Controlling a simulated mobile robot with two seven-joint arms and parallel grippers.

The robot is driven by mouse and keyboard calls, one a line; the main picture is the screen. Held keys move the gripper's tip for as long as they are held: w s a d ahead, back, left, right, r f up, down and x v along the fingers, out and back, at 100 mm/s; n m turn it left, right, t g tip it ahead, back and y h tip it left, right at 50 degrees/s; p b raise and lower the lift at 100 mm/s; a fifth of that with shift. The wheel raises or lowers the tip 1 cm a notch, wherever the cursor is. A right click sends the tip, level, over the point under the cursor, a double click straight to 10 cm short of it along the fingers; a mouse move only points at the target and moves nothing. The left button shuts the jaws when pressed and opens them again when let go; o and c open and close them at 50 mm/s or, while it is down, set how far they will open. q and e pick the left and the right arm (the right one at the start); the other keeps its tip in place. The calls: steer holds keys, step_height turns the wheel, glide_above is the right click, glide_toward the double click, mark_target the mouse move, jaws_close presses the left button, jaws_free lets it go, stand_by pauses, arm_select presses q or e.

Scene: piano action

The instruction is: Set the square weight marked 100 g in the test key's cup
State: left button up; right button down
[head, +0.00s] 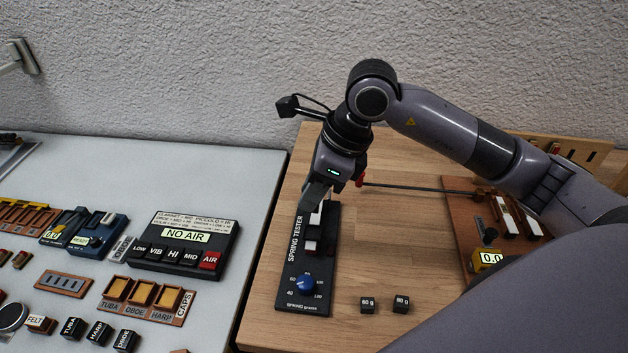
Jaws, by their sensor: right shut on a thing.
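My right gripper (318,203) points down over the far end of the black spring tester (322,265). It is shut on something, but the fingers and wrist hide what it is. A white key-like part (316,217) of the tester shows just below the fingertips; I cannot tell whether they touch. Two small black square weights, a left one (367,305) and a right one (401,304), stand on the wooden bench; their gram marks are too small to read surely. No weight readable as 100 g shows, and I cannot make out the test key's cup. My left gripper is not in view.

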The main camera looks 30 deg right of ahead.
steer(key=b, duration=0.3)
glide_above(313, 233)
steer(key=shift+f, duration=2.6)
steer(key=shift+f+b, duration=0.15)
steer(key=shift+b, duration=0.3)
steer(key=shift+f+b, duration=0.3)
steer(key=shift+b, duration=0.75)
steer(key=c, duration=0.9)
jaws_free()
